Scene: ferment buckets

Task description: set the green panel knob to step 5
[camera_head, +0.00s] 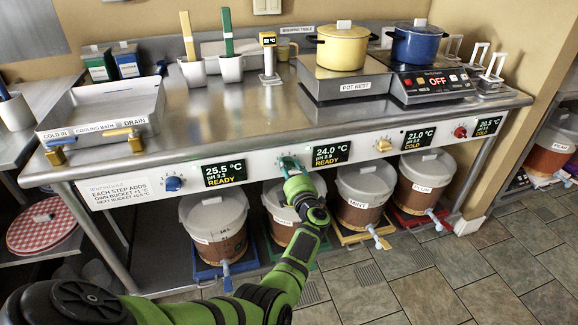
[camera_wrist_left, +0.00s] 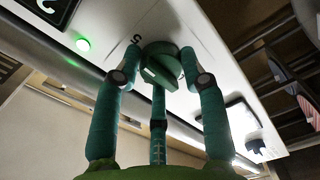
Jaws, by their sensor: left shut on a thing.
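The green panel knob (camera_head: 286,162) is on the white front panel, left of the display (camera_head: 330,153) reading 24.0 °C, READY. My left gripper (camera_head: 291,170) is at the knob and covers part of it. In the left wrist view, the gripper's fingers (camera_wrist_left: 160,76) are closed around the green knob (camera_wrist_left: 168,64), touching its sides. A printed digit that looks like 5 (camera_wrist_left: 136,39) sits beside the knob's edge. A lit green lamp (camera_wrist_left: 83,45) shows further left. I cannot tell exactly which step the knob points to. My right gripper is not in view.
Blue (camera_head: 173,184), yellow (camera_head: 383,145) and red (camera_head: 460,132) knobs share the panel. White-lidded buckets stand below, including the mint one (camera_head: 362,190). Above are a cooling basin (camera_head: 104,110), a yellow pot (camera_head: 342,48) and a blue pot (camera_head: 416,46). Floor in front is clear.

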